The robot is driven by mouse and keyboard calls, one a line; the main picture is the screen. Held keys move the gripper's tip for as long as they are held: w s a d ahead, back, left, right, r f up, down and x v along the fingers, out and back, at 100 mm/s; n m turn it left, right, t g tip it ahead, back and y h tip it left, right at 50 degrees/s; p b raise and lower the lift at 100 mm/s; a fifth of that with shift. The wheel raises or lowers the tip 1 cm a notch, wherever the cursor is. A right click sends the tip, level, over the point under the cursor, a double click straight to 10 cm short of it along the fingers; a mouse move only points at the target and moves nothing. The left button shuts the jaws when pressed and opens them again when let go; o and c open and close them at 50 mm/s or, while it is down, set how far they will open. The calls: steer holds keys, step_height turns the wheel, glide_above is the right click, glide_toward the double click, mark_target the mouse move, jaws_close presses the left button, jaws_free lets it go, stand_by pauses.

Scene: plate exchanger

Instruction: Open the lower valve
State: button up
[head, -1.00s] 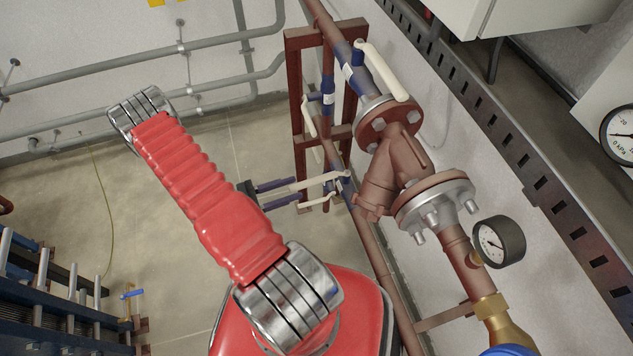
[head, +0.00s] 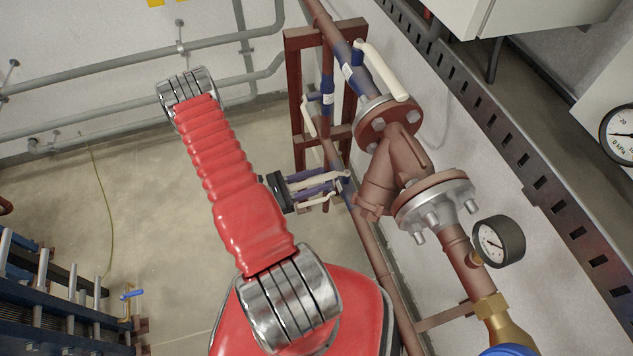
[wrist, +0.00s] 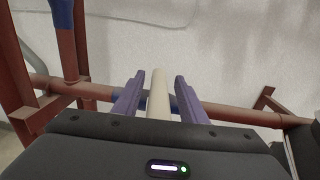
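The lower valve's cream lever (head: 326,181) sticks out leftward from the pipe, low beside the red-brown frame. In the wrist view the lever (wrist: 158,95) points toward me between my two purple fingers, with its blue valve body (wrist: 174,104) behind on a horizontal red-brown pipe. My gripper (head: 336,179) is around the lever in the head view. In the wrist view my gripper (wrist: 154,84) is open, with a gap on each side of the lever. The lever's near end is hidden by my gripper's body.
Another valve with a cream lever (head: 308,116) sits higher on the frame (head: 295,100). A large cream lever (head: 382,70) and a flanged strainer (head: 393,165) with a gauge (head: 498,242) are to the right. Blue plate equipment (head: 60,310) stands at lower left. Floor between is clear.

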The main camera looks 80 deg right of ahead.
jaws_close()
stand_by(0.4)
